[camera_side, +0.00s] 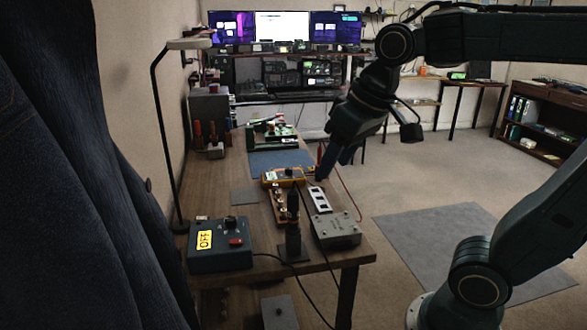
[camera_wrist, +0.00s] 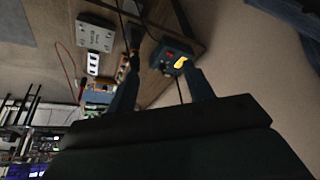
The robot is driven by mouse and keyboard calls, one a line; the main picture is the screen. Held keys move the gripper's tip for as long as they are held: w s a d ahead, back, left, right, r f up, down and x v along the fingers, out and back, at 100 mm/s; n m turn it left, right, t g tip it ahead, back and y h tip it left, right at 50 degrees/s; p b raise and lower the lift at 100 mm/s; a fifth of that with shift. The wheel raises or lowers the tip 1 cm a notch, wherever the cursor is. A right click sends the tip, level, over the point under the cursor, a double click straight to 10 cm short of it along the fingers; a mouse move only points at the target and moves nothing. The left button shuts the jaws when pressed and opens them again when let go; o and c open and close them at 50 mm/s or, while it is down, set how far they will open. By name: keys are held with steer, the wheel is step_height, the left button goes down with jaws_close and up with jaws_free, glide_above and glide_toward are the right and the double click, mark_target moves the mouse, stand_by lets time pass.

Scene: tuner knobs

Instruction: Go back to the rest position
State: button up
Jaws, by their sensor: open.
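My gripper (camera_side: 330,168) hangs at the right edge of the workbench (camera_side: 245,180) in the side view, above and near the orange-yellow meter. Its two fingers stand apart in the wrist view (camera_wrist: 160,70), and nothing shows between them up close. A dark teal box (camera_side: 220,247) with a yellow OFF sign stands at the near left of the bench. It also shows beyond the fingertips in the wrist view (camera_wrist: 171,52). The orange-yellow meter (camera_side: 284,177) lies near mid-bench. My gripper looks clear of everything, though its gap from the meter is hard to judge.
A grey metal box (camera_side: 338,232), a pale strip with dark windows (camera_side: 320,200), a small black stand (camera_side: 293,245) and a wooden knob strip (camera_side: 278,208) crowd the near bench. A lamp (camera_side: 160,130) rises at left. A red cable (camera_side: 349,193) loops off the right edge. Open floor lies right.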

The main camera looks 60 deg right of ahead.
steer(key=s+f+n+t, duration=0.1)
steer(key=s+f, duration=0.3)
steer(key=s, duration=0.3)
steer(key=shift+s+a+f, duration=0.15)
steer(key=shift+s+a, duration=0.1)
steer(key=shift+s, duration=0.15)
